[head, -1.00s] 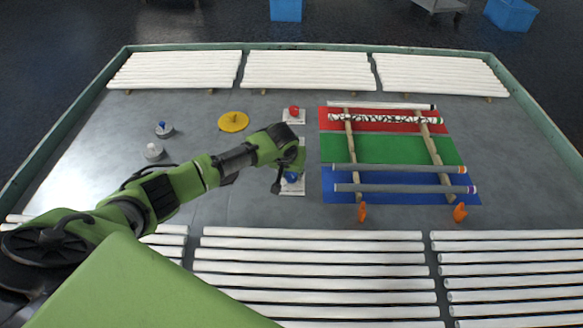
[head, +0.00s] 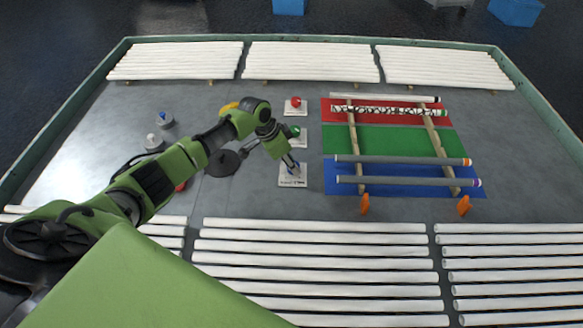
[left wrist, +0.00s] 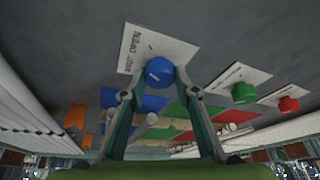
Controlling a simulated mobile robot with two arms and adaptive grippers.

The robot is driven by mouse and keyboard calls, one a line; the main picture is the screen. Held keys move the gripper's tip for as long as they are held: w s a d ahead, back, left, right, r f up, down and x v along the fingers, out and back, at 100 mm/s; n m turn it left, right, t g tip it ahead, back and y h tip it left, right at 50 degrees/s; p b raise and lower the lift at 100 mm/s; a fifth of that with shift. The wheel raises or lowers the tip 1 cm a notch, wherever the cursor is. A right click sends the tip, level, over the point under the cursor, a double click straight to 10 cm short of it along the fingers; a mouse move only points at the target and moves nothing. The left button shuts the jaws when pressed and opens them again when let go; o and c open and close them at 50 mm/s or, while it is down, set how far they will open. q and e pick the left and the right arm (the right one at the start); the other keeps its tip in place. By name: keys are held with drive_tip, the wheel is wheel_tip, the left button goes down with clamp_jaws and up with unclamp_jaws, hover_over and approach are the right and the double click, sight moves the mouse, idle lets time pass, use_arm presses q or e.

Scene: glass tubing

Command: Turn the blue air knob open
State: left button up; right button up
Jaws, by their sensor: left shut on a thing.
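The blue air knob (left wrist: 159,70) sits on a white labelled plate (left wrist: 150,45) in the left wrist view. My left gripper (left wrist: 159,88) has one finger at each side of the knob and is shut on it. A light pointer mark shows on the knob's face. In the head view, my left gripper (head: 291,164) reaches down from the upper left onto the blue knob's plate (head: 293,182), and its fingers hide much of the knob. My right gripper is in neither view.
A green knob (head: 295,131) and a red knob (head: 295,101) stand on plates behind. A rack with grey tubes (head: 400,160) over coloured mats lies to the right. White tubes (head: 310,252) fill the front. Bare table lies at far right.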

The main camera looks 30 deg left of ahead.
use_arm(q)
drive_tip(key=shift+a+f+m+g+h+b, duration=0.1)
drive_tip(key=shift+m+g+h+b, duration=0.35)
drive_tip(key=shift+m+b, duration=0.85)
drive_tip(key=o, duration=1.1)
drive_tip(key=shift+r, duration=0.25)
drive_tip(key=v, duration=1.1)
drive_tip(key=shift+r, duration=0.35)
drive_tip(key=shift+a, duration=0.1)
